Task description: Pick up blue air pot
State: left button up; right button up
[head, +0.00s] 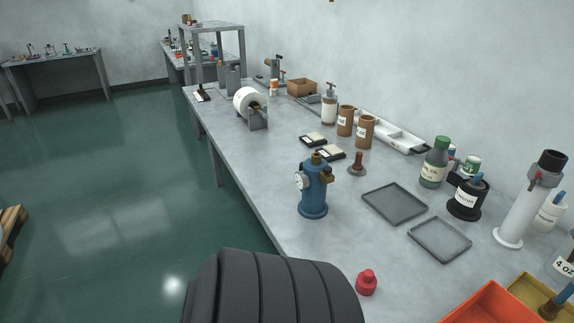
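The blue air pot (315,192) stands upright on the grey workbench (272,160), near its left edge. It has a round white gauge on its left side and brass fittings at its top. A black ribbed part at the bottom of the head view looks like part of my own arm. It is apart from the pot in the picture. Neither of my grippers can be seen, and nothing is seen holding the pot.
Two shallow grey trays (365,205) (412,240) lie right of the pot. A brown-knobbed stand (358,165) is behind it, and a red bottle (367,284) is in front. An orange bin (490,305) and a white cylinder (522,212) stand at right. Green floor lies left.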

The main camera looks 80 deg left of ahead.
aim_at(310, 179)
jog(key=u, duration=0.45)
jog(key=l+u, duration=0.15)
jog(key=u, duration=0.3)
jog(key=l+u, duration=0.1)
jog(key=u, duration=0.35)
jog(key=l+u, duration=0.1)
jog(key=u, duration=0.8)
jog(key=l+u, duration=0.1)
jog(key=u, duration=0.35)
jog(key=i+j+u, duration=0.15)
jog(key=i+j, duration=0.2)
jog(key=j, duration=0.2)
jog(key=i+j+u, duration=0.1)
jog(key=i+j, duration=0.25)
jog(key=j, duration=0.1)
